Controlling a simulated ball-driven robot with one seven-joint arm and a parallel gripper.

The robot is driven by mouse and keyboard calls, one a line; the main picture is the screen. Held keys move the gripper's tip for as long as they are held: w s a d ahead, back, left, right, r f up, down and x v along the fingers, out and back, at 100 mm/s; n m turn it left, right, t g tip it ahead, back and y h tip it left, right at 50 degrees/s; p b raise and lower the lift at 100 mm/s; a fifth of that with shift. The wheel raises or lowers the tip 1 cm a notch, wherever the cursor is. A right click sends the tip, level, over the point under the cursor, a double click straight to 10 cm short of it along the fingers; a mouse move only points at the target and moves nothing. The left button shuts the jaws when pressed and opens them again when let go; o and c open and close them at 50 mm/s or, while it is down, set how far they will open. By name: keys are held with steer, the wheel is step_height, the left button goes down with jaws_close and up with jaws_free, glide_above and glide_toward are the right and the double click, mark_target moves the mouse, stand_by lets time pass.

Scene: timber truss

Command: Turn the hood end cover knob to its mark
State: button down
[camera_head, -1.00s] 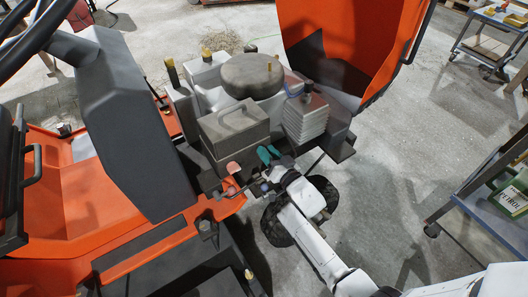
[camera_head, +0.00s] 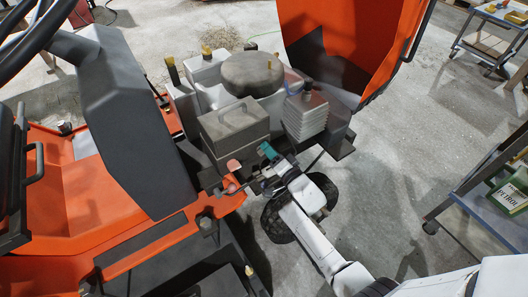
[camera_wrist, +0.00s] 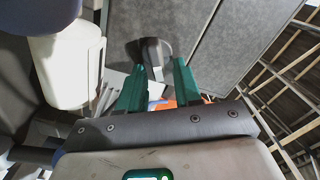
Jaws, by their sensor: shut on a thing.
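My gripper (camera_head: 267,151) is at the lower front of the engine bay, beside the grey box with a handle (camera_head: 234,122). In the wrist view its two green fingers (camera_wrist: 157,88) stand on either side of a dark grey knob (camera_wrist: 151,58) with a lighter narrow grip, and they are shut on it. The knob lies in front of a large grey panel (camera_wrist: 230,45). In the head view the knob cannot be made out behind the fingers and wrist. I cannot make out its mark in either view.
The raised orange hood (camera_head: 355,45) stands behind the engine. A ribbed light block (camera_head: 306,115) and a round grey canister (camera_head: 252,74) crowd the bay. A red-capped lever (camera_head: 233,166) is close left of my gripper. A cart (camera_head: 490,185) stands at right; the floor between is clear.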

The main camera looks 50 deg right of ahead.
steer(key=shift+f, duration=0.1)
steer(key=m, duration=0.5)
steer(key=shift+f, duration=0.4)
steer(key=c, duration=0.8)
jaws_free()
steer(key=shift+d+r, duration=0.1)
steer(key=shift+c, duration=0.2)
steer(key=shift+p+v, duration=0.95)
steer(key=shift+v, duration=1)
steer(key=shift+p+v, duration=0.4)
steer(key=shift+v, duration=0.65)
